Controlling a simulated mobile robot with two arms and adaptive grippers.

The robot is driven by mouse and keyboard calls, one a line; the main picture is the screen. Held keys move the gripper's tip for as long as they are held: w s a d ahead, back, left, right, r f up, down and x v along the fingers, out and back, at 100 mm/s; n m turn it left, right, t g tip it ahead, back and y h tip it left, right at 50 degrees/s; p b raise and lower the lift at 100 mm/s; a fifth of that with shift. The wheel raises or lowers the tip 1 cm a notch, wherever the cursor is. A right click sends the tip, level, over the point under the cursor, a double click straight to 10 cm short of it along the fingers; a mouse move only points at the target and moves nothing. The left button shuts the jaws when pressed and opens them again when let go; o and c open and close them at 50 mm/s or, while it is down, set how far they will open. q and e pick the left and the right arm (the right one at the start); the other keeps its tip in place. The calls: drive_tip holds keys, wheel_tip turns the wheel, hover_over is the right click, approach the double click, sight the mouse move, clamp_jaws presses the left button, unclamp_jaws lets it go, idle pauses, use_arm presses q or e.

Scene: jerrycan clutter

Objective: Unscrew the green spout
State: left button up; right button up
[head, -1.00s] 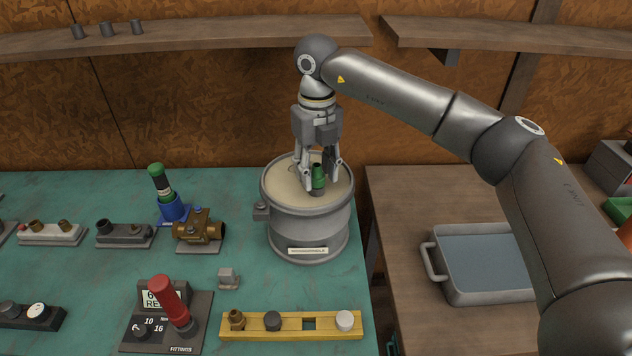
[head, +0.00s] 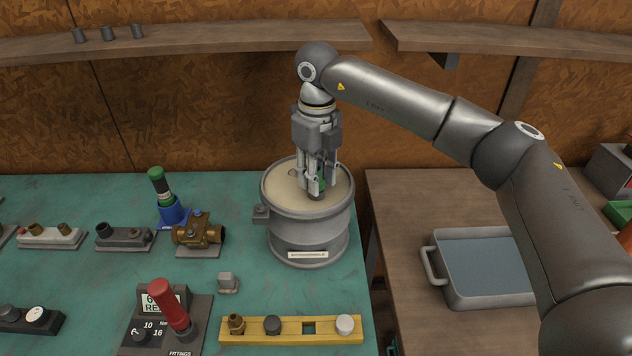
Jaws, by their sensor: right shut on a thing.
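My left gripper is not in view.
A grey tray (head: 483,300) sits on the wooden table at right. A shelf runs above.

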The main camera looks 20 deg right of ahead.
drive_tip(key=shift+n, duration=0.9)
drive_tip(key=n, duration=0.3)
drive_tip(key=shift+n, duration=1)
drive_tip(key=shift+n, duration=1.1)
drive_tip(key=o, duration=0.7)
drive_tip(key=shift+p, duration=0.3)
